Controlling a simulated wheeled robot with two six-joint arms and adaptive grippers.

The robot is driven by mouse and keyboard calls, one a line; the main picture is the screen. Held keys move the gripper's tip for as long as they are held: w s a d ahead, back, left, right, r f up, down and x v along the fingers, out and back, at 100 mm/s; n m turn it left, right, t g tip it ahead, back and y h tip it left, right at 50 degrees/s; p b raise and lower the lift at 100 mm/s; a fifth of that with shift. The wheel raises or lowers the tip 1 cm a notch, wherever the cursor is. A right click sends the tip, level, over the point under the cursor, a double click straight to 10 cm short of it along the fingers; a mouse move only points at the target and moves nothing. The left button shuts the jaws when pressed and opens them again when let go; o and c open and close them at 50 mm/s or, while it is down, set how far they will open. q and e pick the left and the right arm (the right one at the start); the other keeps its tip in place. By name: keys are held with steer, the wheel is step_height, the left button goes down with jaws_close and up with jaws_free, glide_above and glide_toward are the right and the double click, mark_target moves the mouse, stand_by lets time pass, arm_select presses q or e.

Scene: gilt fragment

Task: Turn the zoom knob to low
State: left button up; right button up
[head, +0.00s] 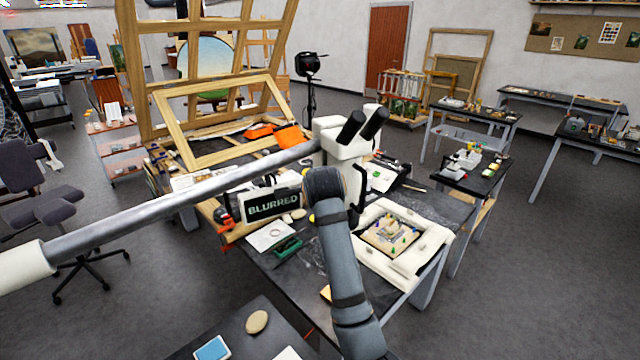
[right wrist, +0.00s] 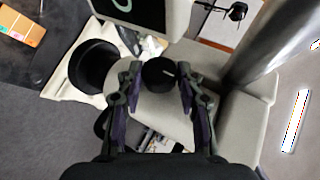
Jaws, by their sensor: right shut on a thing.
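The zoom knob (right wrist: 158,74) is a small black round knob with a short white mark, on the side of the pale microscope head (right wrist: 172,105). The white mark points to the right in the right wrist view. My right gripper (right wrist: 160,68) is shut on the knob, one finger on each side. In the head view the white microscope (head: 345,140) with its two black eyepieces hangs on a long grey boom (head: 190,200). My right arm reaches up to it and hides the knob and fingers there. My left gripper is not in view.
A display reading "BLURRED" (head: 273,204) stands left of the microscope. A pale padded frame (head: 428,262) holding a fragment with coloured pins lies on the workbench to the right. The boom crosses above the bench.

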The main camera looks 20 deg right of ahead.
steer(key=shift+f, duration=0.15)
steer(key=o, duration=1.2)
